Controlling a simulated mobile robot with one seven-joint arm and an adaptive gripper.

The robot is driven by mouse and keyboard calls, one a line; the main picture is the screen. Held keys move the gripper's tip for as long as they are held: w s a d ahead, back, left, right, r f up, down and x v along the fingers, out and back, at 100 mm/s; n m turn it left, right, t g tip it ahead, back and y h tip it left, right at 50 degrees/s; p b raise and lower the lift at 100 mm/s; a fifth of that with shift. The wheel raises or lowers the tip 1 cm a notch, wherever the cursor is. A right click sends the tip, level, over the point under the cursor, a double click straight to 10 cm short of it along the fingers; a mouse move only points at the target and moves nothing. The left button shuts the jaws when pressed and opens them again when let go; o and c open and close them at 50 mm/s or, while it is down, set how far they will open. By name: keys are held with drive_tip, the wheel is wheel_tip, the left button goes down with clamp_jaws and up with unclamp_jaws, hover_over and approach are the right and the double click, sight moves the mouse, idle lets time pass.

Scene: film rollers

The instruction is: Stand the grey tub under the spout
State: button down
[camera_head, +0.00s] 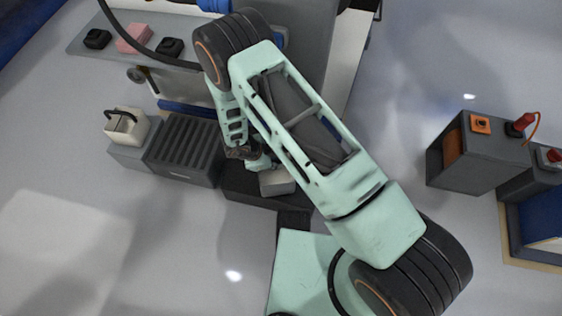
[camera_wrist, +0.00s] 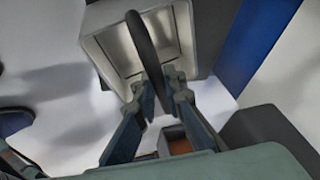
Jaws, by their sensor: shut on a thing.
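The grey tub (camera_wrist: 98,55) is open-topped with a pale inside and a dark arched handle (camera_wrist: 140,40). My gripper (camera_wrist: 162,92) is shut on this handle, with a finger on each side of it. In the head view a pale grey box (camera_head: 279,181), which looks like the tub, shows just below my gripper (camera_head: 262,163), partly hidden by my arm. It is over or on a dark block; I cannot tell whether it touches. I cannot clearly make out the spout; my arm covers part of the large grey machine (camera_head: 310,50).
A cream tub (camera_head: 127,124) with a dark handle stands on a grey block at the left, beside a dark ribbed box (camera_head: 185,147). A shelf (camera_head: 92,40) holds black and pink blocks. A grey cabinet (camera_head: 475,160) stands at the right. The lower left floor is clear.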

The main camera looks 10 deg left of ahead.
drive_tip(key=shift+f, duration=0.45)
drive_tip(key=shift+f+b, duration=0.2)
drive_tip(key=shift+b, duration=0.15)
drive_tip(key=c, duration=2)
unclamp_jaws()
drive_tip(key=shift+r, duration=0.1)
drive_tip(key=p+v, duration=0.5)
drive_tip(key=v, duration=0.7)
drive_tip(key=shift+r, duration=0.15)
